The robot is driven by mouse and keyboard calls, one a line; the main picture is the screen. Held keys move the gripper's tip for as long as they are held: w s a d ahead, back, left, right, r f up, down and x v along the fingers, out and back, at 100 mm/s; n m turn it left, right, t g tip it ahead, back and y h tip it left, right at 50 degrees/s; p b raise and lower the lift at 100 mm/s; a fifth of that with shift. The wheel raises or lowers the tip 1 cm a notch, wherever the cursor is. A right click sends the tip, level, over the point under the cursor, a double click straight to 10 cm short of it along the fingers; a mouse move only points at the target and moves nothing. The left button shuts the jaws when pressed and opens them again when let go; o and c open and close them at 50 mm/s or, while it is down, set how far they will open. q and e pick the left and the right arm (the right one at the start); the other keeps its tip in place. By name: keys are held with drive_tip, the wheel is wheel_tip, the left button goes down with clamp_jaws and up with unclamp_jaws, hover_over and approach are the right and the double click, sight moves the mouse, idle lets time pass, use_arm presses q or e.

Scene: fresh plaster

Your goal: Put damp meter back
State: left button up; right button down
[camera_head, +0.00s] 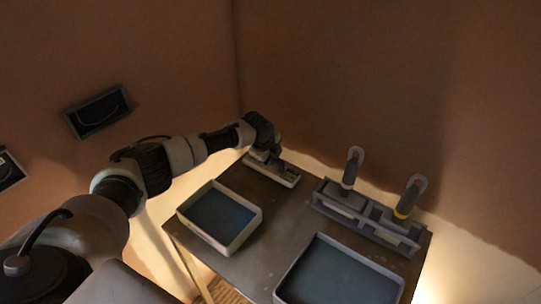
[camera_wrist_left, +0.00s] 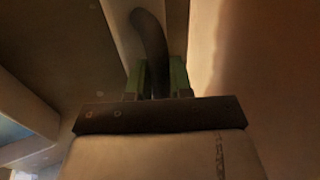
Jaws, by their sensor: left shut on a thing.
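My left gripper (camera_head: 262,156) is at the back left corner of the table, low over a small pale holder (camera_head: 287,181). In the left wrist view its two green-sided fingers (camera_wrist_left: 161,78) are shut on a dark, curved thing (camera_wrist_left: 149,35), which looks like the damp meter. The gripper and wrist hide most of the meter in the head view. A pale strip lies behind it in the wrist view. I cannot tell whether the meter touches the holder. My right gripper is not in view.
A pale tray with a dark inside (camera_head: 258,222) stands at the table's left, and a larger one (camera_head: 281,290) at the front. A grey rack (camera_head: 345,217) holds two upright handled tools at the back right. Bare table (camera_head: 285,222) shows between them. Walls close in behind.

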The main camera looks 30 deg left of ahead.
use_arm(q)
drive_tip(key=shift+f, duration=0.25)
idle(0.3)
drive_tip(key=o, duration=0.9)
drive_tip(key=shift+p+v, duration=1)
drive_tip(key=shift+p, duration=0.05)
drive_tip(key=p+v, duration=0.6)
drive_tip(key=p, duration=0.1)
drive_tip(key=shift+p, duration=0.3)
drive_tip(key=shift+s, duration=0.1)
